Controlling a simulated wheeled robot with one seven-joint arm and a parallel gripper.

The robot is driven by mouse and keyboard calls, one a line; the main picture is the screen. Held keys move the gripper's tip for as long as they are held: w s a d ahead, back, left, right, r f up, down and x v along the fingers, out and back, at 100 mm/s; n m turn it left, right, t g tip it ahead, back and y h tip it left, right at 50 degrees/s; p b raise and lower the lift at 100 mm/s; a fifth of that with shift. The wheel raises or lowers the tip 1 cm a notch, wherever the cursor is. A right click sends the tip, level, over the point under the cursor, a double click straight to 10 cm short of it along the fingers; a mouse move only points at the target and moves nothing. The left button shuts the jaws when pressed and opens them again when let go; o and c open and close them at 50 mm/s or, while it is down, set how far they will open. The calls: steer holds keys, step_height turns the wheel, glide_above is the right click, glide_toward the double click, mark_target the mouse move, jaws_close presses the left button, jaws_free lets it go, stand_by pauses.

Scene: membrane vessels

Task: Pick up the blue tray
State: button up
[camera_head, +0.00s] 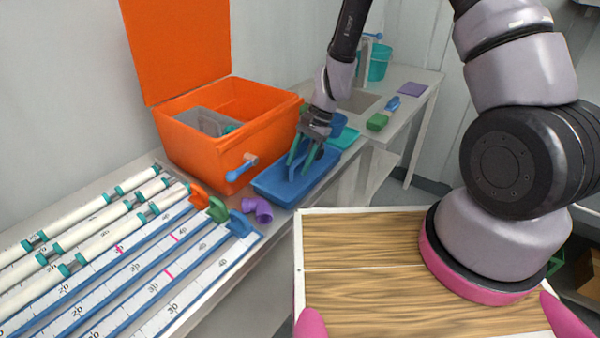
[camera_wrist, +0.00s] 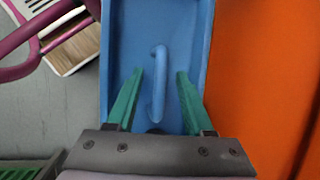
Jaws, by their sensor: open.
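The blue tray (camera_head: 270,188) lies on the counter beside the orange box in the head view. In the wrist view the blue tray (camera_wrist: 118,40) fills the middle, with an upright blue handle (camera_wrist: 158,85) at its centre. My gripper (camera_head: 299,165) points down over the tray. In the wrist view my gripper (camera_wrist: 160,76) is open, with one green finger on each side of the handle. The fingers look apart from the handle. The exact height of the fingertips over the tray floor is hard to tell.
The open orange box (camera_head: 190,155) stands close to the tray, with a blue-handled valve (camera_head: 240,168) on its front. A purple pipe elbow (camera_head: 258,208) lies just left of the tray. White tubes (camera_head: 90,225) and blue measuring rulers (camera_head: 150,280) cover the left counter. Teal and green items lie behind.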

jaws_close()
stand_by(1.4)
